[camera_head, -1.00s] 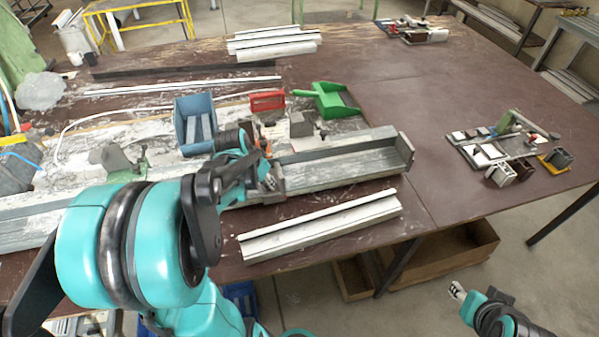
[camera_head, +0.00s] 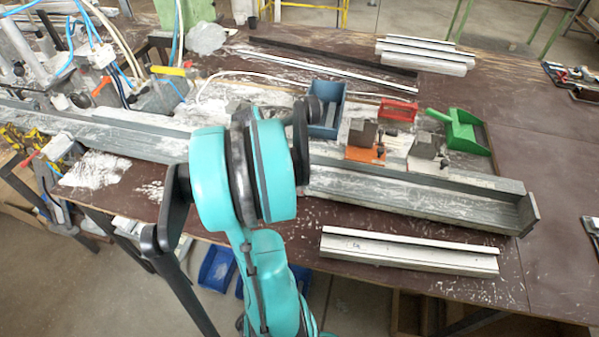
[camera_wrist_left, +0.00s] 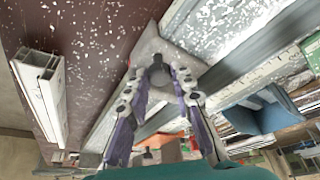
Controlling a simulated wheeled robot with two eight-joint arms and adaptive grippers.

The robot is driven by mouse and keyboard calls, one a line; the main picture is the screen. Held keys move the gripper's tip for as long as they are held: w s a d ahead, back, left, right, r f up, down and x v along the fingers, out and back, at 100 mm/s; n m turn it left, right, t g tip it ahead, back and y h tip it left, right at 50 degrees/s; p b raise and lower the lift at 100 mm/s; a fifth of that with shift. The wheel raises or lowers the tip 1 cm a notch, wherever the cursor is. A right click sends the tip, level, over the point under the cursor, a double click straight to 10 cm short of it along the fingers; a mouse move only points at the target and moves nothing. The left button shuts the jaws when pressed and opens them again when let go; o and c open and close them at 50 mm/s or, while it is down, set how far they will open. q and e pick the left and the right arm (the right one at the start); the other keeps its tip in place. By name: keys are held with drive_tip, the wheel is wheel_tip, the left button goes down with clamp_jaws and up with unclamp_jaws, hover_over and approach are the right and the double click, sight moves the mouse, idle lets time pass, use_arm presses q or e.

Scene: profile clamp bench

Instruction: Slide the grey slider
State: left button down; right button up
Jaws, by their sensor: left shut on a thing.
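In the left wrist view my left gripper (camera_wrist_left: 160,78) is shut on a light grey piece, which looks to be the grey slider (camera_wrist_left: 160,48). The wide, flat part of this piece shows beyond the fingertips, beside the long grey rail. In the head view my teal left arm hides this gripper and what it holds. The grey channel rail (camera_head: 430,192) runs across the bench and shows right of my arm. My right gripper is not in view.
Behind the rail stand a grey block on an orange base (camera_head: 365,152) and another grey block (camera_head: 425,150). A blue bin (camera_head: 327,112), red piece (camera_head: 398,110) and green dustpan (camera_head: 460,130) lie further back. A white profile (camera_head: 410,250) lies in front.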

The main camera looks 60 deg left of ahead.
use_arm(q)
drive_tip(key=shift+s+a, duration=0.1)
drive_tip(key=shift+s, duration=0.05)
drive_tip(key=c, duration=1.6)
unclamp_jaws()
drive_tip(key=v, duration=1.2)
